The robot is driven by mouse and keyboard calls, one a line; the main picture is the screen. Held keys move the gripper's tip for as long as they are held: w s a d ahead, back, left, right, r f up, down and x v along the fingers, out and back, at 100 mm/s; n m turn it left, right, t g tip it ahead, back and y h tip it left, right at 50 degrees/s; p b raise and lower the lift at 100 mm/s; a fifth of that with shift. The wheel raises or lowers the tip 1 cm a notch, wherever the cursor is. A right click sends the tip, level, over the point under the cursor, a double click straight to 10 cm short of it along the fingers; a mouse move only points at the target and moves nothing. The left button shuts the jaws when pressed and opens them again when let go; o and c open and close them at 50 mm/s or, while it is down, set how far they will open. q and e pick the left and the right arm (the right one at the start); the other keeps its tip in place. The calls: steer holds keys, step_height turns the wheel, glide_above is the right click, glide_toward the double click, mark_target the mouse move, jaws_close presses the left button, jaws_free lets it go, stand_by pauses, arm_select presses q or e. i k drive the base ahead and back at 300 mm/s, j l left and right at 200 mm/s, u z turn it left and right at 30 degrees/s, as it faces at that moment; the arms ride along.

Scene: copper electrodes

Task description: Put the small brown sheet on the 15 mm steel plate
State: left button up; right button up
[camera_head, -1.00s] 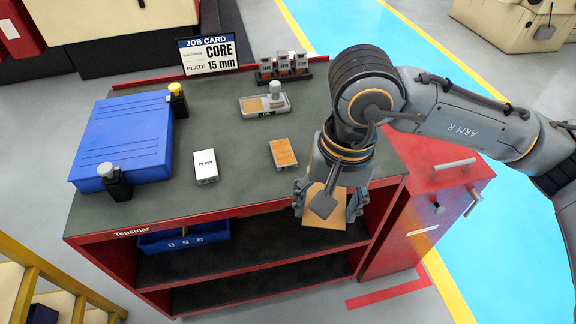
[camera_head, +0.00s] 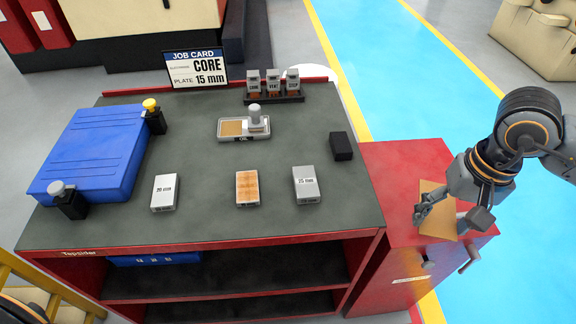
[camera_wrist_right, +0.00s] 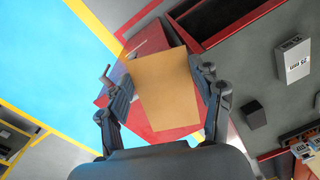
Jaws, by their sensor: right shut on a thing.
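My right gripper (camera_head: 446,214) is shut on a flat brown sheet (camera_head: 436,205), held over the red cabinet to the right of the bench. In the right wrist view the brown sheet (camera_wrist_right: 165,92) lies between the two fingers (camera_wrist_right: 163,82). Three small blocks lie on the bench top: a pale plate (camera_head: 165,192) at left whose label seems to read 20 mm, an orange-brown topped plate (camera_head: 248,188) in the middle with no readable label, and a grey plate (camera_head: 306,185) marked 25 mm. I cannot tell which is the 15 mm plate. My left gripper is not in view.
A blue case (camera_head: 92,150) fills the bench's left side. A knobbed tray (camera_head: 243,135), a rack of labelled electrodes (camera_head: 275,97) and a black block (camera_head: 341,146) stand behind the plates. The red cabinet (camera_head: 385,170) adjoins the bench.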

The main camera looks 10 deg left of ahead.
mark_target(247, 185)
steer(key=i+l+u, duration=0.25)
steer(key=l+u, duration=0.3)
steer(key=l, duration=0.15)
steer(key=i+l+u, duration=0.25)
steer(key=l, duration=0.2)
steer(key=u, duration=1.8)
steer(key=k+j, duration=0.05)
steer(key=j, duration=0.05)
